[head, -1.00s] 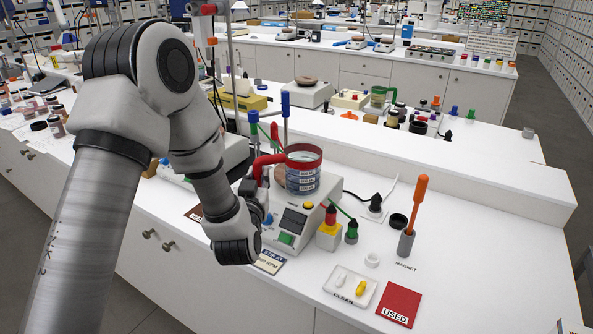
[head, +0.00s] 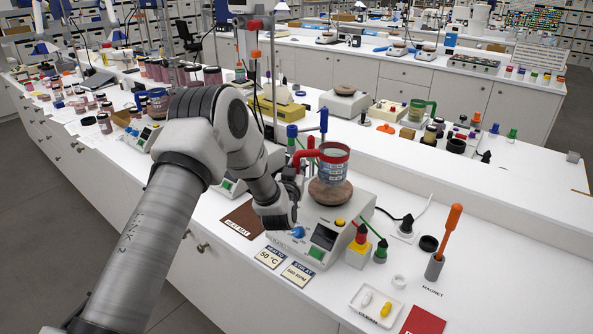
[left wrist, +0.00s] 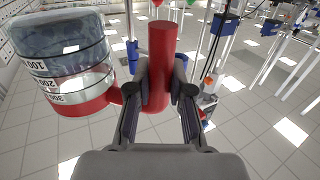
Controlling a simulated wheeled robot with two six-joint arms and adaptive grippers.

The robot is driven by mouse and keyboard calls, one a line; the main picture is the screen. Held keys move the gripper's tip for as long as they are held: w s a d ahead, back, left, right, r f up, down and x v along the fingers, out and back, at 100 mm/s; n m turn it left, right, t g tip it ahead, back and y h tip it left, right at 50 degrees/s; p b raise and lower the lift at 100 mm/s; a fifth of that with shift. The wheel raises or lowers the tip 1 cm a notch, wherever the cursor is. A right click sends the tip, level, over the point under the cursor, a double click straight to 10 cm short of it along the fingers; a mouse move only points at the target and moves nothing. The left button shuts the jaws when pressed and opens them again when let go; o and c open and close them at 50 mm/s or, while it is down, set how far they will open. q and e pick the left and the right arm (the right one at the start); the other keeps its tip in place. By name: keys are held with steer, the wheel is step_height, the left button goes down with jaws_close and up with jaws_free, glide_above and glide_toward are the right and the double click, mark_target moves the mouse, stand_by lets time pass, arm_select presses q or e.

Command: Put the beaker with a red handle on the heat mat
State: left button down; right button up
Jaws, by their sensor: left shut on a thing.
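The beaker with a red handle (head: 333,166) is clear, with a red rim and dark graduation bands. It shows over the brown round plate (head: 330,193) of a stirrer hotplate, seemingly a little above it. My left gripper (head: 292,172) is shut on its red handle, left of the beaker body. In the left wrist view the handle (left wrist: 162,45) is between the fingers (left wrist: 160,92) and the beaker body (left wrist: 72,65) is at the left. The brown heat mat (head: 238,217) lies flat and bare on the bench, left of the hotplate. My right gripper is not in view.
The white hotplate body (head: 322,232) stands beside the mat. Temperature and RPM cards (head: 296,273) lie in front. Blue-topped upright parts (head: 292,132) stand behind the gripper. A red-and-yellow bottle (head: 359,245) and an orange-handled tool (head: 446,235) are at the right.

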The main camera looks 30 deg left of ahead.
arm_select(q)
steer(key=shift+p+x, duration=0.35)
steer(key=shift+x, duration=0.4)
steer(key=shift+a+f+p, duration=0.1)
steer(key=shift+f+p, duration=0.7)
steer(key=shift+f, duration=0.75)
steer(key=shift+s, duration=0.1)
